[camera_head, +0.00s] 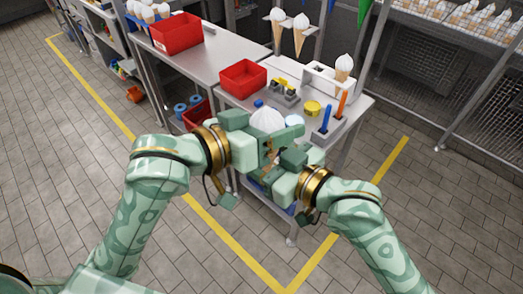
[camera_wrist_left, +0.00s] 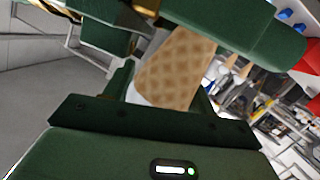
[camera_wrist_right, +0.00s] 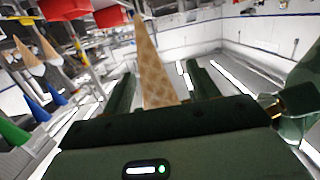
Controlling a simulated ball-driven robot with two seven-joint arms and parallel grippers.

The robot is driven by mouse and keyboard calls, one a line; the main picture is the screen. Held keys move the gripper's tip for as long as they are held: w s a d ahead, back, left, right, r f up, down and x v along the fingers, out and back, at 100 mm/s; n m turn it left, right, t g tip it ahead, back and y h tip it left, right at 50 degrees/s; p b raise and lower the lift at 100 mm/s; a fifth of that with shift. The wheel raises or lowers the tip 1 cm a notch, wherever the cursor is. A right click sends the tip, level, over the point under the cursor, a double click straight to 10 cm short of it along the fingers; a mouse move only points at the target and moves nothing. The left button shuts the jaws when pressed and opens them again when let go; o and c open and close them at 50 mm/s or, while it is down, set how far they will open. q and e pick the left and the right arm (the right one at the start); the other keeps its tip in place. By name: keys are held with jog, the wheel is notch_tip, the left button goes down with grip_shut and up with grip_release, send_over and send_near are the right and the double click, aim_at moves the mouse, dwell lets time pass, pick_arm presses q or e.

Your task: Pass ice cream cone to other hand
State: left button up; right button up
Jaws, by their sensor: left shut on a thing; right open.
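The ice cream cone has a white swirled top (camera_head: 267,122) and a waffle cone, which shows large in the left wrist view (camera_wrist_left: 175,68) and in the right wrist view (camera_wrist_right: 152,68). My left gripper (camera_head: 262,138) is shut on the cone, just in front of the workbench. My right gripper (camera_head: 277,160) is close against the left one. In the right wrist view its two fingers (camera_wrist_right: 158,92) are apart, with the cone between them and a gap on each side. The grippers hide much of the cone in the head view.
The workbench (camera_head: 222,62) holds two red bins (camera_head: 243,78), a yellow round container (camera_head: 312,108), blue and orange upright tools (camera_head: 341,104) and a cone in a white holder (camera_head: 343,68). Tiled floor with yellow lines (camera_head: 348,228) is clear around me.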

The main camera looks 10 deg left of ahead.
jog(key=c, duration=0.9)
pick_arm(q)
jog(key=o, duration=0.8)
pick_arm(e)
jog(key=shift+o, duration=0.2)
pick_arm(q)
jog(key=shift+o, duration=0.2)
